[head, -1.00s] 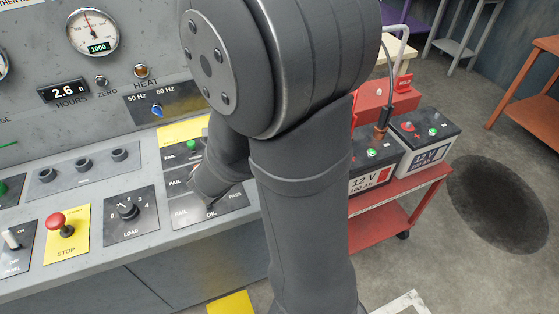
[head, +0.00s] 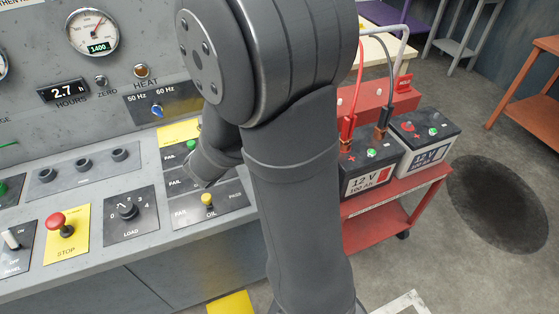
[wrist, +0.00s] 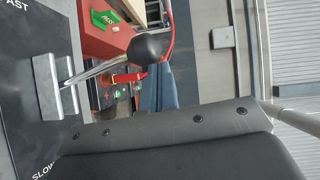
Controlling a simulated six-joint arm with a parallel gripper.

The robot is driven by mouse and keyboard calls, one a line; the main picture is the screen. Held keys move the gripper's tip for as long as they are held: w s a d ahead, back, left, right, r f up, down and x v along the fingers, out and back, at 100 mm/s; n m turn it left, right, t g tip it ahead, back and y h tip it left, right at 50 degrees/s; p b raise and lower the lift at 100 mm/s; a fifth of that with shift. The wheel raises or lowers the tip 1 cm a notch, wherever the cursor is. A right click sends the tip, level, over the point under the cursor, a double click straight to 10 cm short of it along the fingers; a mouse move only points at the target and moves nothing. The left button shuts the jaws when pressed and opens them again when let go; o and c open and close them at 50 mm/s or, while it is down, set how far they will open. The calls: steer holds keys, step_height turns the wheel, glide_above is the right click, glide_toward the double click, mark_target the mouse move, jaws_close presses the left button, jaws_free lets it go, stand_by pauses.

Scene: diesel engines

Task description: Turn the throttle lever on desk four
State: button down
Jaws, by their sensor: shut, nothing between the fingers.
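The throttle lever (wrist: 100,72) shows in the wrist view: a metal rod from a grey bracket (wrist: 55,98) to a black ball knob (wrist: 147,48). In this picture it slants up, to the side of the word FAST; SLOW is at the lower end of the dark plate (wrist: 25,90). In the head view my arm hides the lever and the gripper. I cannot read the desk number.
A grey console carries a round gauge (head: 93,32) reading 1400, a red STOP button (head: 58,220), a LOAD knob (head: 127,210) and a yellow OIL button (head: 207,199). A red trolley (head: 375,233) with batteries (head: 425,137) stands right of my arm.

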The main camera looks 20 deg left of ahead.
steer(key=shift+s, duration=0.1)
steer(key=s+r, duration=0.3)
steer(key=s, duration=0.9)
steer(key=shift+s+d+r, duration=0.15)
steer(key=shift+s+r, duration=0.1)
steer(key=shift+r, duration=0.05)
steer(key=w+f, duration=0.3)
steer(key=w, duration=0.9)
steer(key=shift+w+f, duration=0.3)
steer(key=shift+w, duration=0.05)
